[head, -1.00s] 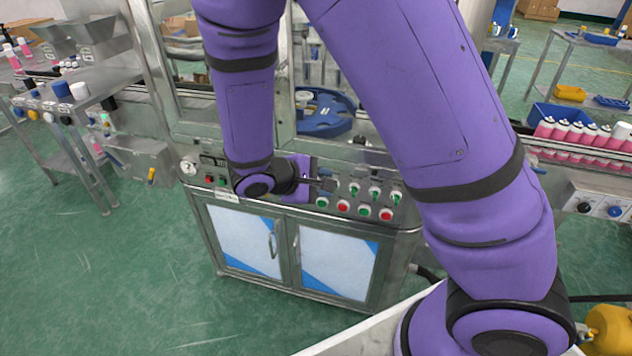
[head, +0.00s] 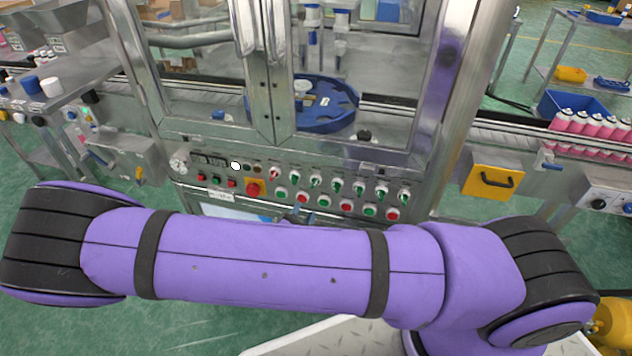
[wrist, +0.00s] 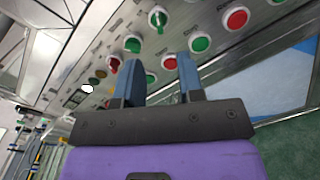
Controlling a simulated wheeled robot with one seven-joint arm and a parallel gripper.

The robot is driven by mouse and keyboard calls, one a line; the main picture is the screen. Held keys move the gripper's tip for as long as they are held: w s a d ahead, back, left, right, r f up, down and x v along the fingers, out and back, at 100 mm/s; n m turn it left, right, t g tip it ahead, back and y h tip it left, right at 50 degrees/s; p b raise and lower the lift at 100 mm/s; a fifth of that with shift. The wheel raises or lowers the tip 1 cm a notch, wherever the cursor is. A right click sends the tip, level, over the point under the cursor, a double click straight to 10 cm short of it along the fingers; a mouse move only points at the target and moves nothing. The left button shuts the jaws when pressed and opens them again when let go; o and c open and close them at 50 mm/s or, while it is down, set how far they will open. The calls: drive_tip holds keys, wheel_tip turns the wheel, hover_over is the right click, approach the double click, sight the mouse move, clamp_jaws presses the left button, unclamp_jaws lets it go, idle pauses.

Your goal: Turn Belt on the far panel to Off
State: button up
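The front control panel (head: 333,194) of the crimping machine has a row of selector switches above red and green buttons. Its labels are too small to read, so I cannot tell which switch is Belt. The leftmost selector (head: 273,174) has a red handle; the others, such as this selector (head: 315,181), have green handles. In the wrist view the red-handled selector (wrist: 113,65) and green-handled selectors (wrist: 157,18) lie beyond my gripper (wrist: 157,77). Its two blue fingers are apart with nothing between them, in front of a red button (wrist: 169,62). Contact with the panel is not clear.
A red emergency button (head: 254,188) on yellow and a white round lamp (head: 235,165) are left of the selectors. A yellow box (head: 493,181) hangs at right. Side panels with knobs stand at far left and right (head: 600,204). My arm hides the cabinet below.

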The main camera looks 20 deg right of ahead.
sight(313, 186)
drive_tip(key=shift+n+t, duration=0.3)
drive_tip(key=shift+n, duration=0.1)
drive_tip(key=x, duration=0.7)
drive_tip(key=f+x, duration=0.1)
drive_tip(key=x, duration=0.3)
drive_tip(key=shift+w+a, duration=0.1)
drive_tip(key=shift+w, duration=0.05)
drive_tip(key=shift+c, duration=0.4)
clamp_jaws()
